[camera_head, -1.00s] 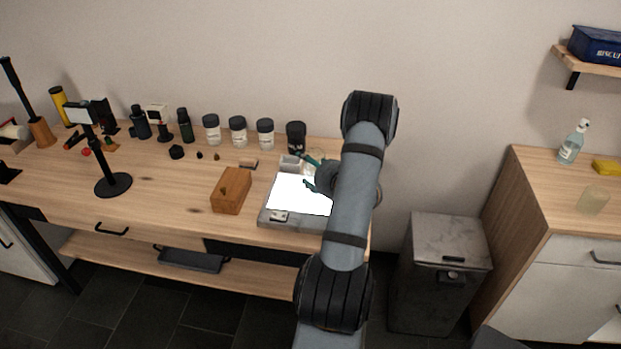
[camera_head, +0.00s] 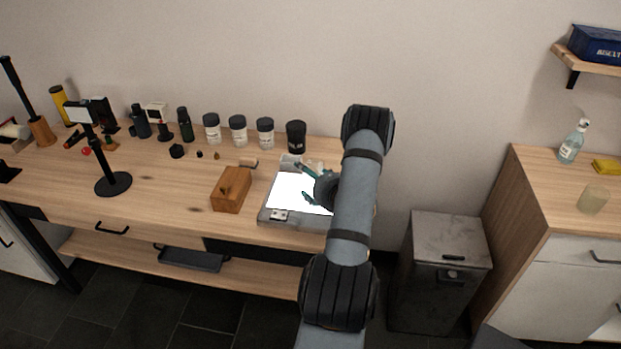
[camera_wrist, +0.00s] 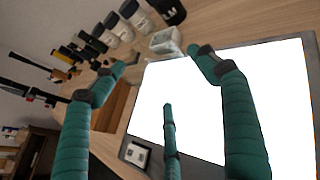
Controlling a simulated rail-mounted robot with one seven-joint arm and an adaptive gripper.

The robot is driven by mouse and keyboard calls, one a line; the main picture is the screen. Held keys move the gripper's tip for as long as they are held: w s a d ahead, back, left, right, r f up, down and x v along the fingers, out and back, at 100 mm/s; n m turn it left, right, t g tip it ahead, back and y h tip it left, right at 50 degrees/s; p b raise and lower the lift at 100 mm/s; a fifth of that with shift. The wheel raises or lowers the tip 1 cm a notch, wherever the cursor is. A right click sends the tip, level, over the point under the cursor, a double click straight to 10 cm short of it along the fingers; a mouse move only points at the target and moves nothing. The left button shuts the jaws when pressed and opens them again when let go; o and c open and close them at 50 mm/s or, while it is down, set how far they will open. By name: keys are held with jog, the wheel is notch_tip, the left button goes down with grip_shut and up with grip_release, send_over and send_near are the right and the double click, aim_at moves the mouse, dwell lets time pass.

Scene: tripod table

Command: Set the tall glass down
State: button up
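My gripper (camera_head: 307,183) has teal fingers and is over the white lit panel (camera_head: 290,193) at the right end of the workbench. In the wrist view my gripper (camera_wrist: 158,62) has its fingers spread wide, with the third finger low between them. I see no glass between the fingers. No tall glass can be made out on the bench. A pale translucent tumbler (camera_head: 593,199) stands on the cabinet at the right, well away from my gripper; I cannot tell whether it is the tall glass. My arm hides the panel's right part.
White jars with black lids (camera_head: 238,130) and a black jar (camera_head: 296,137) stand behind the panel. A wooden box (camera_head: 231,189) is left of it. A small pale box (camera_wrist: 165,42) sits at the panel's back edge. Bare bench (camera_head: 165,205) lies further left.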

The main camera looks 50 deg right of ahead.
jog(key=shift+o, duration=1.1)
jog(key=shift+r, duration=0.1)
jog(key=shift+s+r, duration=0.1)
jog(key=shift+r, duration=0.05)
jog(key=b+v, duration=0.1)
jog(key=v, duration=1)
jog(key=shift+s+a+r, duration=0.2)
jog(key=shift+s, duration=0.15)
